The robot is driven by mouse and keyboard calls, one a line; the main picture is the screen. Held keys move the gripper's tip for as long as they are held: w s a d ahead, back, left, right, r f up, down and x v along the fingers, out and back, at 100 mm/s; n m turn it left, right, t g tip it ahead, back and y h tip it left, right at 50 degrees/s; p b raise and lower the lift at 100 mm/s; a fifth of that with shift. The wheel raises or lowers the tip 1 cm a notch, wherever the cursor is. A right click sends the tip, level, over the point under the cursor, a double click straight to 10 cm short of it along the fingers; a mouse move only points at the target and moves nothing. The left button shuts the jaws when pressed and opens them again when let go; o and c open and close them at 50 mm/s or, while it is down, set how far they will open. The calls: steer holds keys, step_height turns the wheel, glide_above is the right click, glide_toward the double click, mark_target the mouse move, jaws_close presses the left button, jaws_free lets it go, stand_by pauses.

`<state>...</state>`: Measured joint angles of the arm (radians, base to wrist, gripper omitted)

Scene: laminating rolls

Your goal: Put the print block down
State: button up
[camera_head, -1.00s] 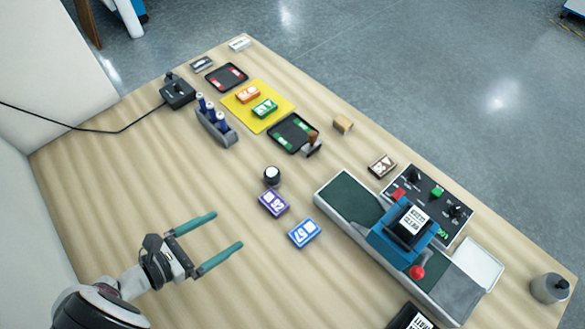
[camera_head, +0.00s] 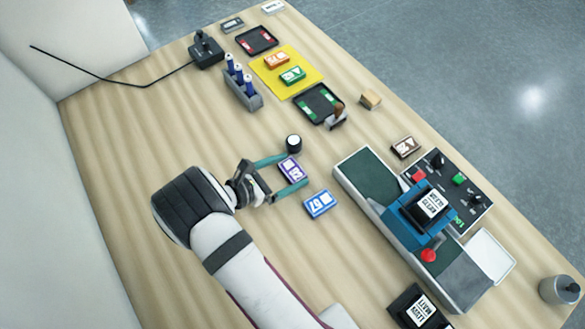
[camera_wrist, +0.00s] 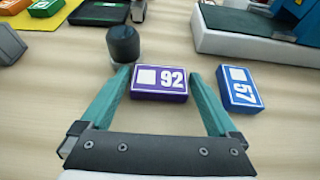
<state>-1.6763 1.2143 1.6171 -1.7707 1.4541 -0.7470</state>
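A purple block marked 92 (camera_head: 290,169) lies flat on the wooden table; the wrist view also shows it (camera_wrist: 158,84). My gripper (camera_head: 294,170) is open, with one teal finger on each side of the purple block and clear gaps. Nothing is held in it. A blue block marked 57 (camera_head: 320,204) lies just right of the fingers, and it shows in the wrist view too (camera_wrist: 239,88). An orange block (camera_head: 277,61) and a green block (camera_head: 293,76) lie on a yellow mat (camera_head: 312,74). A brown block (camera_head: 405,148) lies farther right.
A dark round knob-like object (camera_head: 293,143) stands close to the far finger; it is near in the wrist view (camera_wrist: 123,43). A long machine (camera_head: 365,172) with a blue press (camera_head: 405,216) is at right. Bare table (camera_head: 130,150) lies left.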

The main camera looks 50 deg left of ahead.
mark_target(287, 173)
steer(key=c, duration=1.1)
steer(key=shift+r, duration=0.45)
step_height(287, 173, up, 3)
steer(key=shift+r, duration=0.15)
steer(key=w+d+r+m+h, duration=0.3)
steer(key=w+d+r, duration=1.9)
steer(key=d, duration=0.1)
steer(key=shift+g+h, duration=0.3)
steer(key=shift+h, duration=0.2)
steer(key=d+r, duration=0.5)
steer(key=w+d+r, duration=0.1)
steer(key=d+r, duration=0.4)
steer(key=d, duration=0.1)
steer(key=d+r, duration=0.5)
steer(key=d, duration=0.1)
steer(key=shift+w+d, duration=0.15)
steer(key=shift+d, duration=0.1)
